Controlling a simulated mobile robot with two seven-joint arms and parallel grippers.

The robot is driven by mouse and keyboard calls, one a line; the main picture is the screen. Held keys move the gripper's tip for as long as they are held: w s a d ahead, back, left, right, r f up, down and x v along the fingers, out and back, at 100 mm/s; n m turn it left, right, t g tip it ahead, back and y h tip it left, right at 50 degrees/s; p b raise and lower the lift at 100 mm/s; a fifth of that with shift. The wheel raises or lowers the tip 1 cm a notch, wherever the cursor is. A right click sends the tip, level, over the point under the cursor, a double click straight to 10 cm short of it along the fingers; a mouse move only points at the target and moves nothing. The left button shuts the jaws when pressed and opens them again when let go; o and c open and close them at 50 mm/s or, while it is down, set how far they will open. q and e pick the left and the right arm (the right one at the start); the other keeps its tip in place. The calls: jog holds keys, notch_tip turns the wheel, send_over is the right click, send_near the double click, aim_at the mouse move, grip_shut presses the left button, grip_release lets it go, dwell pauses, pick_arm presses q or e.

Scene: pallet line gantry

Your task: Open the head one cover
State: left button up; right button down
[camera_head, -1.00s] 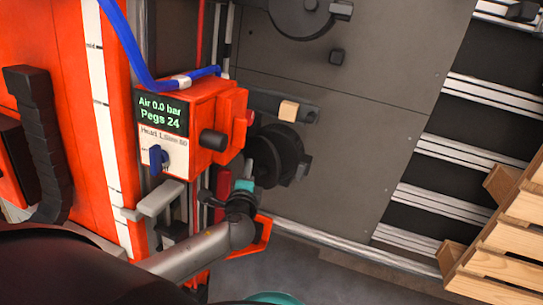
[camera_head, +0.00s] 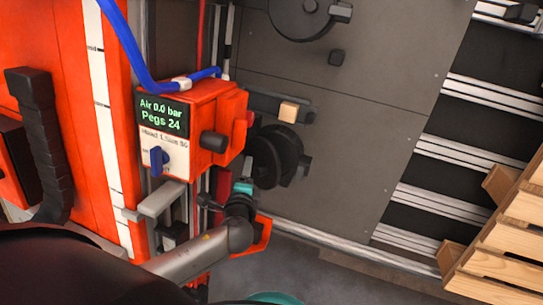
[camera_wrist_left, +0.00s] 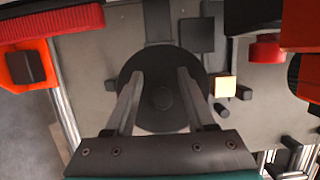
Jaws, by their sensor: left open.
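The orange head unit (camera_head: 205,105) stands left of centre in the head view, with a screen reading "Air 0.0 bar, Pegs 24" and a label (camera_head: 162,143) starting "Head 1". A round black disc (camera_head: 278,157) sits on the grey panel just right of it. The disc also fills the middle of the left wrist view (camera_wrist_left: 163,62). I cannot tell which part is the cover. My left gripper (camera_wrist_left: 158,80) is open and empty, its two fingers spread in front of the disc. In the head view its teal body (camera_head: 243,187) is just below the disc; the fingertips are unclear. My right gripper is not seen.
A blue knob (camera_head: 158,159) and a black knob (camera_head: 213,141) stick out of the head unit. A blue hose (camera_head: 128,45) runs to its top. A second black disc (camera_head: 302,15) is higher on the grey panel (camera_head: 370,110). Wooden pallets (camera_head: 505,240) stand at the right.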

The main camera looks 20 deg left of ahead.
pick_arm(q)
jog(key=s+r+p, duration=0.4)
jog(key=s, duration=0.4)
jog(key=shift+a+r, duration=0.2)
dwell(0.3)
jog(key=s+d+r+p, duration=0.1)
jog(key=s+d, duration=0.3)
jog(key=d, duration=0.4)
jog(key=shift+s+r, duration=0.35)
jog(key=shift+r, duration=0.3)
dwell(0.3)
jog(key=s+a+f+n+g+h+b, duration=0.1)
jog(key=s+a+f+n+g+b, duration=0.1)
jog(key=s+f, duration=0.5)
jog(key=s+a+f+n+g+h+b, duration=0.1)
jog(key=s+a+f+n+g+b, duration=0.2)
jog(key=f, duration=1.4)
jog(key=s+a+f+n+g+h+b, duration=0.1)
jog(key=s+a+f+n+g+b, duration=0.1)
jog(key=s+f+n+g, duration=0.4)
jog(key=s+a+f+n, duration=0.1)
jog(key=s+f+n, duration=0.2)
jog(key=s+f, duration=0.2)
notch_tip(320, 180, down, 2)
jog(key=shift+f+h, duration=0.1)
jog(key=shift+h, duration=0.2)
